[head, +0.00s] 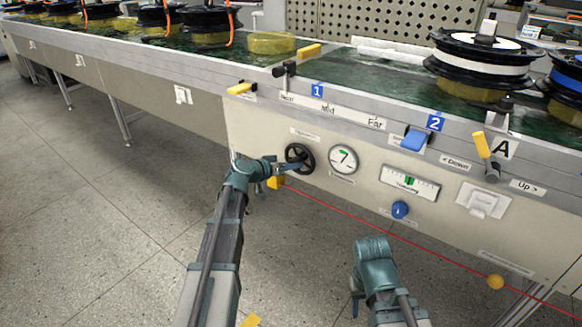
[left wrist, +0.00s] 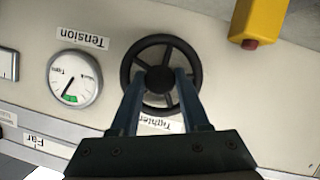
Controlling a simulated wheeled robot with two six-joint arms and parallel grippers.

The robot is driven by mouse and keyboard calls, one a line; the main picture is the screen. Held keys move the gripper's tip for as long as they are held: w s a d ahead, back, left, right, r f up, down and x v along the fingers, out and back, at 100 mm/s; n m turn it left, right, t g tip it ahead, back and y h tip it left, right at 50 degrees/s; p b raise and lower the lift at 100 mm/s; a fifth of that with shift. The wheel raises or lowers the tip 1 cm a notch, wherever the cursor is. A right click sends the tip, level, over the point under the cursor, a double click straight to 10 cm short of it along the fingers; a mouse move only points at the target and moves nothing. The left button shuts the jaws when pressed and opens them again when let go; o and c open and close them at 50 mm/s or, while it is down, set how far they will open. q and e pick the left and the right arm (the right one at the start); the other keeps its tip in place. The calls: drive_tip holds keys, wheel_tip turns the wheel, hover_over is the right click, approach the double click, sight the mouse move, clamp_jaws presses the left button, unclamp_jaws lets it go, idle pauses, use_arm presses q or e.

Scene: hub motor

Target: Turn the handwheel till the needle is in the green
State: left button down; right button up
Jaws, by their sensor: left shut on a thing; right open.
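The black handwheel (head: 300,158) is on the light front panel. It also shows in the left wrist view (left wrist: 140,64). My left gripper (head: 292,166) is shut on the handwheel, its two blue fingers on either side of the hub. The fingers hide part of the wheel. The round Tension gauge (head: 343,160) is right of the wheel. In the left wrist view (left wrist: 75,78), which is upside down, its needle points at or near one end of the green band (left wrist: 69,98); I cannot tell exactly. My right gripper (head: 356,297) is low before the panel, partly hidden, open and away from the wheel.
A red cord (head: 400,237) with a yellow ball (head: 495,282) crosses lower down. Floor on the left is clear.

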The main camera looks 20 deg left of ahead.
use_arm(q)
drive_tip(key=n+h+b, duration=0.2)
drive_tip(key=n, duration=0.1)
drive_tip(key=n+h+b, duration=0.1)
drive_tip(key=n+b, duration=0.1)
drive_tip(key=n, duration=0.1)
drive_tip(key=shift+a+f+h, duration=0.15)
drive_tip(key=shift+f+h, duration=0.05)
drive_tip(key=shift+h, duration=0.2)
drive_tip(key=shift+n, duration=0.3)
idle(0.4)
drive_tip(key=shift+c, duration=1.9)
unclamp_jaws()
drive_tip(key=shift+r, duration=0.1)
drive_tip(key=p+v, duration=0.2)
drive_tip(key=v, duration=1.2)
drive_tip(key=shift+w, duration=0.15)
